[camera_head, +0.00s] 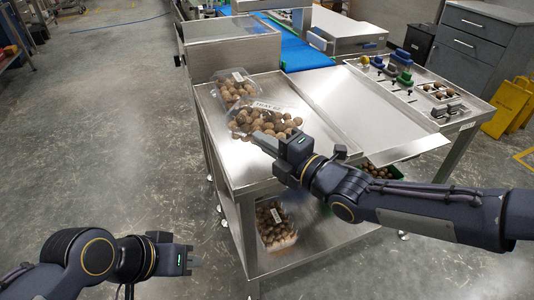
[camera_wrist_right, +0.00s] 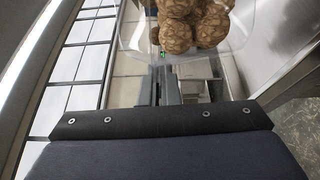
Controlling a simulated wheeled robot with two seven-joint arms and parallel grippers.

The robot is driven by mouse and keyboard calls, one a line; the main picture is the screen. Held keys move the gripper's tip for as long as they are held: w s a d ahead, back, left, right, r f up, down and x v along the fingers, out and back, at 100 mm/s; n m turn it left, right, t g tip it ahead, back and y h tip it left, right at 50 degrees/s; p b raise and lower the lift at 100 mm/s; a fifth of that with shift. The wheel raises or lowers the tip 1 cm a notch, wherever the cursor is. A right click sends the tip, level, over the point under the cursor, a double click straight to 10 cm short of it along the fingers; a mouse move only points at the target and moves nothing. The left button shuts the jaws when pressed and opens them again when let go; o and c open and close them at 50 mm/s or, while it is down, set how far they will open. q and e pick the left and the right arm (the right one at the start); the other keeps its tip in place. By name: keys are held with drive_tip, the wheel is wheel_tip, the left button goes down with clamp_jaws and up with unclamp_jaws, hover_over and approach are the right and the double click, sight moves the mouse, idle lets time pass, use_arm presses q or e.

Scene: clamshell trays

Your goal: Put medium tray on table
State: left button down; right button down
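Two clear plastic trays of round brown items are at the steel table's (camera_head: 245,165) far left: a rear tray (camera_head: 237,88) with a white label, and a front tray (camera_head: 265,118) nearer to me. Which of them is the medium tray I cannot tell by size. My right gripper (camera_head: 262,143) is at the near edge of the front tray. In the right wrist view its fingers (camera_wrist_right: 163,85) are close together at the clear wall of this tray (camera_wrist_right: 205,58), apparently pinching it. My left gripper (camera_head: 192,258) is low at the left, away from the table, empty; its finger gap is unclear.
Another filled clear tray (camera_head: 275,225) stands on the lower shelf. A green crate (camera_head: 385,171) of brown items shows under my right arm. A blue conveyor (camera_head: 298,50) lies behind. A panel with tools and small bins (camera_head: 420,95) is at right. The table's near-left top is bare.

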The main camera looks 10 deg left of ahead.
sight(262, 153)
drive_tip(key=shift+w+a+f, duration=0.1)
drive_tip(key=shift+w+f, duration=1.05)
drive_tip(key=shift+f, duration=0.1)
drive_tip(key=shift+w+f, duration=0.1)
drive_tip(key=shift+f, duration=1.55)
drive_tip(key=shift+b, duration=0.4)
drive_tip(key=c, duration=2.1)
unclamp_jaws()
drive_tip(key=shift+f, duration=0.2)
drive_tip(key=o, duration=0.4)
drive_tip(key=shift+r, duration=0.2)
drive_tip(key=shift+d, duration=0.3)
drive_tip(key=v, duration=1.1)
drive_tip(key=shift+s+d+f, duration=0.15)
drive_tip(key=shift+s, duration=0.15)
